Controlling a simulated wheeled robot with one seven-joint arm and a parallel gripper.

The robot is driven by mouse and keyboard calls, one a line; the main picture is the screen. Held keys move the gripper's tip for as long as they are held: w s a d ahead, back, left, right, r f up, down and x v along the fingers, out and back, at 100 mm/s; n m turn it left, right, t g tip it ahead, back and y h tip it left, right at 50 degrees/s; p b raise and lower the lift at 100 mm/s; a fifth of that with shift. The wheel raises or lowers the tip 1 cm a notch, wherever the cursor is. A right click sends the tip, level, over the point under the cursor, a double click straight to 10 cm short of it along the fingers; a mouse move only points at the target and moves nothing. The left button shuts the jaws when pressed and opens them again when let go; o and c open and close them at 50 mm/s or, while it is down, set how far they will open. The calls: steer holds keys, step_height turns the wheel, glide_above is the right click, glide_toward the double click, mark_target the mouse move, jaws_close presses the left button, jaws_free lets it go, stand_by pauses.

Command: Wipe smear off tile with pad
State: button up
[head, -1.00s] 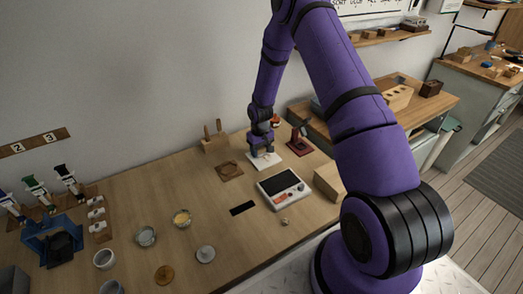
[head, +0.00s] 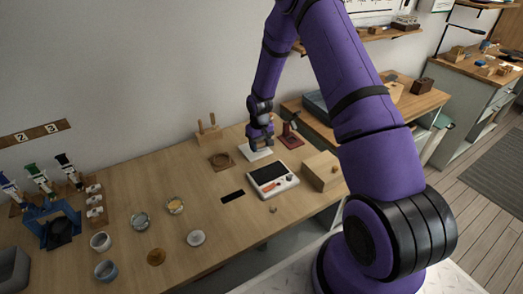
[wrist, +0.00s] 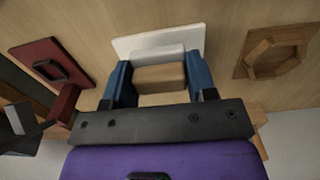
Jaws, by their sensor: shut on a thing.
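The white tile (head: 251,155) lies on the wooden bench near the back wall. It also shows beyond my fingers in the wrist view (wrist: 124,46). My gripper (wrist: 160,80) has its two blue fingers shut on the pad, a tan block (wrist: 160,77) with a pale grey part at its far side. In the head view my gripper (head: 262,146) is low over the tile. The pad overlaps the tile in the wrist view; I cannot tell whether they touch. No smear shows; the pad and fingers hide part of the tile.
A dark red stand (head: 291,138) is close on the tile's right. A brown wooden tray (head: 221,161) lies to its left. A black-topped white device (head: 273,180) and a wooden box (head: 321,171) are in front. Bowls stand further left.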

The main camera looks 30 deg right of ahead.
steer(key=shift+r, duration=2.4)
